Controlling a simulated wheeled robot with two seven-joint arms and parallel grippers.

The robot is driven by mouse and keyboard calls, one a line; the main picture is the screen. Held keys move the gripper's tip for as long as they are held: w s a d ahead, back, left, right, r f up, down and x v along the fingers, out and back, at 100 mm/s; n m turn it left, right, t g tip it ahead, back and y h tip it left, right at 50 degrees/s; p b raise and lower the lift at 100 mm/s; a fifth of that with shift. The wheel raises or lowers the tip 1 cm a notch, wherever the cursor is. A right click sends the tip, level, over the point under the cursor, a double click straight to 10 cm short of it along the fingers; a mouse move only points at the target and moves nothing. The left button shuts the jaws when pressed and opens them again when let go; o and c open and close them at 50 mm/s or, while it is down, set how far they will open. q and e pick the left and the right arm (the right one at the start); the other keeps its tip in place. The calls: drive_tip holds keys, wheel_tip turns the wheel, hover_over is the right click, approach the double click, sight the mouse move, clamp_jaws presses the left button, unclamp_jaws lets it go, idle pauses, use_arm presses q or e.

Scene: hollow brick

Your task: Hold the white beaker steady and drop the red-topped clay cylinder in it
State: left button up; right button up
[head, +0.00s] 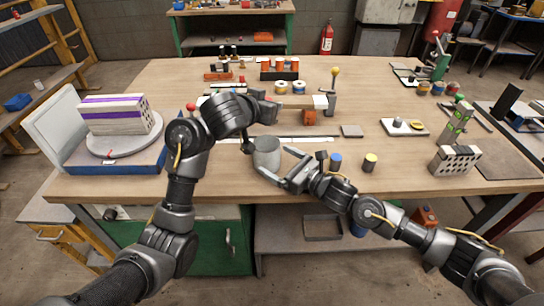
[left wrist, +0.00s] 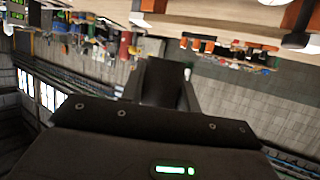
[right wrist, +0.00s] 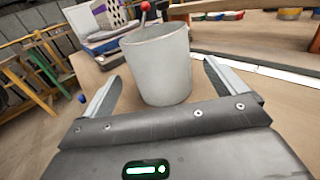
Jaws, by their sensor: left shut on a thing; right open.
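The white beaker (head: 266,154) stands upright near the table's front edge. It also shows in the right wrist view (right wrist: 158,65), empty-looking from outside, with its inside hidden. My right gripper (head: 279,165) is open, its fingers on either side of the beaker with visible gaps in the right wrist view. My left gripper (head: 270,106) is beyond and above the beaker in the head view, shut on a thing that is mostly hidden. It seems to be the red-topped clay cylinder, whose red top I cannot make out; no such cylinder stands beside the blue-topped and yellow-topped ones.
A blue-topped cylinder (head: 336,161) and a yellow-topped cylinder (head: 370,162) stand right of the beaker. A grey hollow brick (head: 455,160) stands farther right. A turntable (head: 118,140) with a striped block is at left. Blocks and rods lie behind the left gripper.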

drive_tip(key=shift+w+a, duration=0.5)
drive_tip(key=shift+a, duration=0.05)
drive_tip(key=shift+w+a+r, duration=0.1)
drive_tip(key=shift+w+a, duration=0.3)
drive_tip(key=shift+a, duration=0.05)
drive_tip(key=shift+a, duration=0.1)
drive_tip(key=c, duration=1.3)
use_arm(q)
drive_tip(key=shift+f, duration=2.25)
use_arm(e)
drive_tip(key=shift+o, duration=0.2)
use_arm(q)
drive_tip(key=o, duration=1.1)
